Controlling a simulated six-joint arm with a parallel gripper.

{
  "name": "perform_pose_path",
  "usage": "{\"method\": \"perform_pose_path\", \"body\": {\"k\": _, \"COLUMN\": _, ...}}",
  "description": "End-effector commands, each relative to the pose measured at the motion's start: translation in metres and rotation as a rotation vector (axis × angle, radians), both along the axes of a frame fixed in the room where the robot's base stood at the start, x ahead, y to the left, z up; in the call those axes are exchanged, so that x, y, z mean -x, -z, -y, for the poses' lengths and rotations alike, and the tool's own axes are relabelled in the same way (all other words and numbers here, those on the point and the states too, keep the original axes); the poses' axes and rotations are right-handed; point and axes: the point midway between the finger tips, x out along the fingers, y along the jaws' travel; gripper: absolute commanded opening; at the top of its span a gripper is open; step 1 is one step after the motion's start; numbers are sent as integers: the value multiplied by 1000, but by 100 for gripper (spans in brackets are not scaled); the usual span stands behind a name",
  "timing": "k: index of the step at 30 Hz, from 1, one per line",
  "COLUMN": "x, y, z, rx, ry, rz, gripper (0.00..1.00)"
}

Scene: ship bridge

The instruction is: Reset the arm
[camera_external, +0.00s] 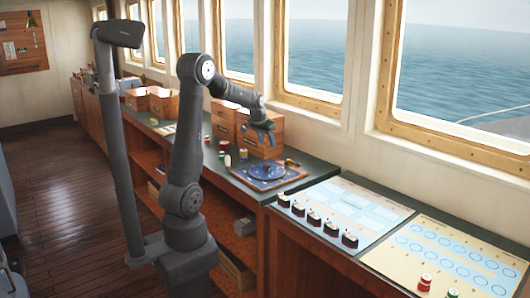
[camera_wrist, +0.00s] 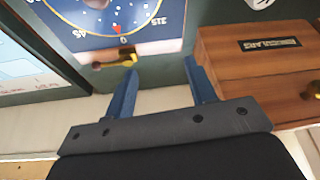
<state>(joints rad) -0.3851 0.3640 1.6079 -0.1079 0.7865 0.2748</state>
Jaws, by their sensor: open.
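My gripper (camera_external: 265,128) is at the end of my raised arm, above the counter and in front of a wooden box. In the wrist view my gripper (camera_wrist: 160,92) shows two blue fingers set wide apart, with nothing between them. Beyond the fingertips lies a blue compass board (camera_wrist: 120,20) with a red pointer mark; it also shows in the external view (camera_external: 268,172) below my gripper. A small yellow-brass piece (camera_wrist: 116,61) lies at the board's near edge.
Wooden boxes (camera_external: 259,142) stand by the windows, and one with a dark label (camera_wrist: 262,60) is right of the fingers. Small jars (camera_external: 226,160) stand left of the board. Dark blocks (camera_external: 314,221) line a light blue chart (camera_external: 352,207). A yellow chart (camera_external: 440,257) holds red pieces (camera_external: 425,282).

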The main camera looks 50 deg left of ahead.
Motion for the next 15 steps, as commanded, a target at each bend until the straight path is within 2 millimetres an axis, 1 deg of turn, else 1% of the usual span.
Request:
{"method": "perform_pose_path", "body": {"k": 1, "x": -5, "y": 0, "z": 11, "rx": 1, "ry": 20, "rz": 0, "gripper": 51}}
{"method": "perform_pose_path", "body": {"k": 15, "x": -40, "y": -1, "z": 98, "rx": 2, "ry": 165, "rz": -1, "gripper": 51}}
